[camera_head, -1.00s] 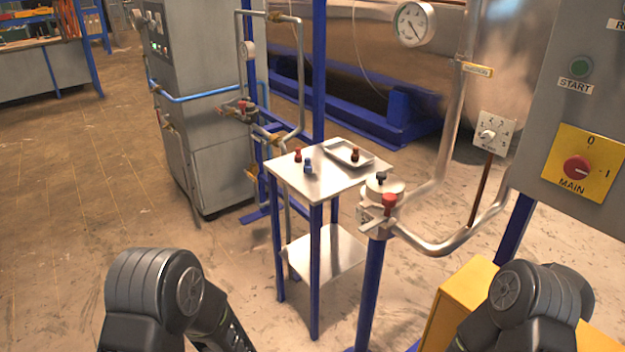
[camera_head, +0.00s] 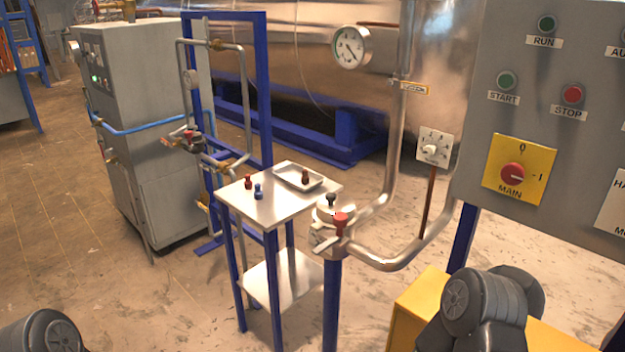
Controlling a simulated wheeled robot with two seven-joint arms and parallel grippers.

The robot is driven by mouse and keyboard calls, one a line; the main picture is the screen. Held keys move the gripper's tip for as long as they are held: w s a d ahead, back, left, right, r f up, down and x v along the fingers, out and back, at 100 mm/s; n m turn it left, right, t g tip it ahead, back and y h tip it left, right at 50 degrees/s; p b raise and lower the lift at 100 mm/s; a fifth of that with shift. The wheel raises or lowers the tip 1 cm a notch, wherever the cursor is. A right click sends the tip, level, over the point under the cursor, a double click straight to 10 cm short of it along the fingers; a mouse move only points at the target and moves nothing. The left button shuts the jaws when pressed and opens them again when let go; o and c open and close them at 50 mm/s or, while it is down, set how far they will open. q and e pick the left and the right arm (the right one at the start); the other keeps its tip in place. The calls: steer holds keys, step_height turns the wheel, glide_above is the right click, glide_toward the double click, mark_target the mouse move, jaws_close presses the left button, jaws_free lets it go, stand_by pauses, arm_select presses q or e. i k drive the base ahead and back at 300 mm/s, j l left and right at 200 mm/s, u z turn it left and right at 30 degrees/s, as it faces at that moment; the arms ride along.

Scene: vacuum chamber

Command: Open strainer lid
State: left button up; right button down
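The strainer (camera_head: 327,241) sits on a blue post in the middle of the head view, joined to the grey pipe. Its round metal lid (camera_head: 324,214) is on top, with a dark knob (camera_head: 331,199) on it. A red-handled clamp or valve (camera_head: 341,221) is at its front right side. Parts of my two arms show at the lower left and lower right, well apart from the strainer. Neither gripper is in view.
A small steel table (camera_head: 262,214) beside the strainer holds a tray (camera_head: 315,184) with a brown knobbed piece (camera_head: 305,177), plus a red piece (camera_head: 248,182) and a blue piece (camera_head: 258,191). A control panel (camera_head: 545,60) and yellow box (camera_head: 412,305) stand at right.

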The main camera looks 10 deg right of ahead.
mark_target(329, 204)
steer(key=i+j+z, duration=0.1)
steer(key=z, duration=0.3)
steer(key=j+z, duration=0.25)
steer(key=z, duration=0.2)
steer(key=j+z, duration=0.2)
steer(key=z, duration=0.2)
steer(key=j+z, duration=0.4)
steer(key=j, duration=1.35)
steer(key=k, duration=0.05)
